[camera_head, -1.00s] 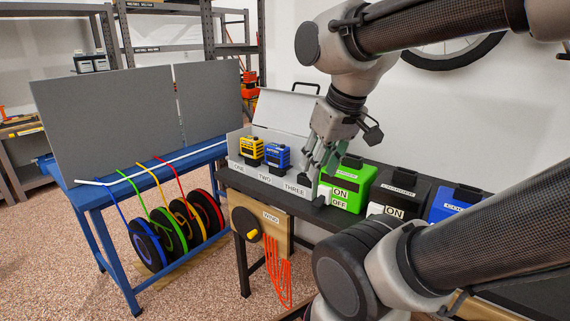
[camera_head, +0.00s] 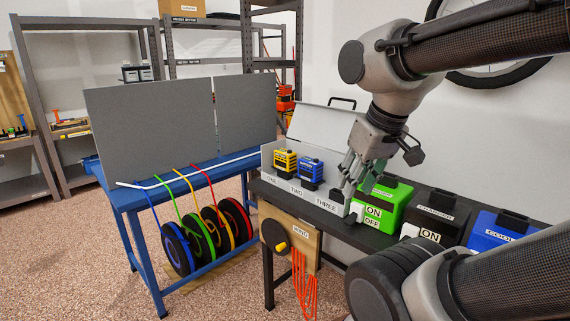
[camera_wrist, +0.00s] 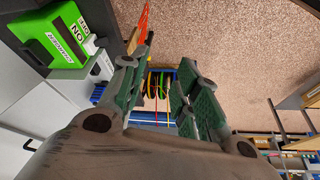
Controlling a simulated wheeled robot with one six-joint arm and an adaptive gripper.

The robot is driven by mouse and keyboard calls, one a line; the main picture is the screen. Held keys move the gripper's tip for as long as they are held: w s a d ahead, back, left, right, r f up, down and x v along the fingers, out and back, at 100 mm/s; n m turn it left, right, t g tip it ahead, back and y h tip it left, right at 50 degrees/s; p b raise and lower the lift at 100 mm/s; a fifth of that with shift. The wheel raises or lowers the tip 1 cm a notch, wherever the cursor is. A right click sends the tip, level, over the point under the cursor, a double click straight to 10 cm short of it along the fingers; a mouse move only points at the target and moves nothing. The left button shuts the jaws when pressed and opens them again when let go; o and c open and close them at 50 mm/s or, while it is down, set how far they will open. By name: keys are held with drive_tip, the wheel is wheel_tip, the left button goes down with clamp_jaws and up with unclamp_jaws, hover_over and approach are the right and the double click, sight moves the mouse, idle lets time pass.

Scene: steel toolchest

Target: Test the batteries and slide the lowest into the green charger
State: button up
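A yellow battery (camera_head: 285,160) stands behind label ONE, and a blue battery (camera_head: 310,169) behind label TWO, on the white label strip (camera_head: 290,186). A small dark item (camera_head: 337,196) sits behind label THREE, partly hidden by my gripper; I cannot tell what it is. The green charger (camera_head: 393,203), marked ON and OFF, is just right of my gripper and shows upper left in the wrist view (camera_wrist: 55,38). My gripper (camera_head: 352,186) points down between slot THREE and this charger. In the wrist view its fingers (camera_wrist: 160,92) are apart, with nothing visibly held.
A black charger (camera_head: 437,213) and a blue charger (camera_head: 497,230) stand right of the green one. A grey panel (camera_head: 150,125) rises from the blue bench (camera_head: 135,197) at left, with coloured reels (camera_head: 215,230) below. Orange cords (camera_head: 304,285) hang at the front.

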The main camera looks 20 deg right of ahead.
clamp_jaws()
idle(1.1)
